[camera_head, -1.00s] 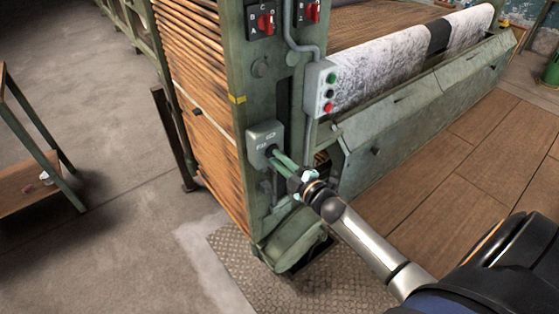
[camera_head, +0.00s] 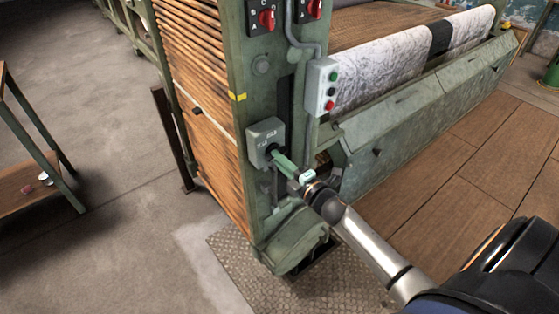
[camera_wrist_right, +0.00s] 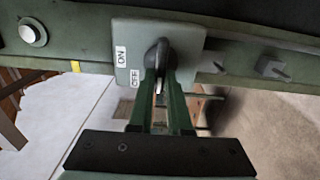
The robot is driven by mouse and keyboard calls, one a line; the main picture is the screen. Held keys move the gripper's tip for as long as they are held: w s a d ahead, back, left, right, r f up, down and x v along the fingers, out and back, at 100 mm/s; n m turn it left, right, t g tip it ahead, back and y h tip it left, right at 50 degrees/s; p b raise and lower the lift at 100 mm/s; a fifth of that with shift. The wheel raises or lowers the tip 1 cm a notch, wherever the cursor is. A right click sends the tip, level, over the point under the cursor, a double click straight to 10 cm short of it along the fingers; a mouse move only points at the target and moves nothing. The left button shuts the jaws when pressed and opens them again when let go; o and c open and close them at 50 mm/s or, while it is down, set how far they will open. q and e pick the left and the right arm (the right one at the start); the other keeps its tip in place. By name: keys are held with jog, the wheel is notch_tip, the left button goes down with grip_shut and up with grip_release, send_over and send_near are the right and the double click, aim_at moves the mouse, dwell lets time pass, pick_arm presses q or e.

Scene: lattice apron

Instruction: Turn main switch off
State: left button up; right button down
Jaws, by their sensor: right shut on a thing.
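The main switch is a grey-green box (camera_head: 265,136) on the near post of the green machine frame. In the right wrist view its plate (camera_wrist_right: 185,38) carries an ON label (camera_wrist_right: 121,55) and an OFF label (camera_wrist_right: 134,77) on the left side. The dark switch handle (camera_wrist_right: 159,52) sits between the fingertips of my right gripper (camera_head: 278,157). The green fingers (camera_wrist_right: 160,85) are shut on it. They hide part of the handle, so I cannot tell its exact angle against the labels. My left gripper is not in view.
Above are two red rotary knobs (camera_head: 266,18) and a small button box (camera_head: 321,87) with a conduit. A long sloped green cover (camera_head: 430,105) runs right, under a patterned roll (camera_head: 385,68). A workbench (camera_head: 35,180) stands at the left. The floor between is clear.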

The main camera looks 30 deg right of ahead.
jog(key=c, duration=0.9)
grip_release()
jog(key=shift+o, duration=0.2)
jog(key=shift+s, duration=0.1)
jog(key=s+d, duration=0.1)
jog(key=s, duration=1.1)
jog(key=shift+s, duration=0.15)
jog(key=s+a+f+m+g+p, duration=0.2)
jog(key=s+a+f+m+g, duration=0.2)
jog(key=s+a+f+m, duration=0.2)
jog(key=s+a+f+m+g+y+p, duration=0.1)
jog(key=s+a+f+m+g, duration=0.3)
jog(key=a+m, duration=0.7)
jog(key=s+f+p, duration=0.1)
jog(key=s+f, duration=0.1)
jog(key=s, duration=0.1)
jog(key=shift+s+a+f+g, duration=0.25)
jog(key=shift+a+f+g, duration=0.1)
jog(key=shift+g, duration=0.05)
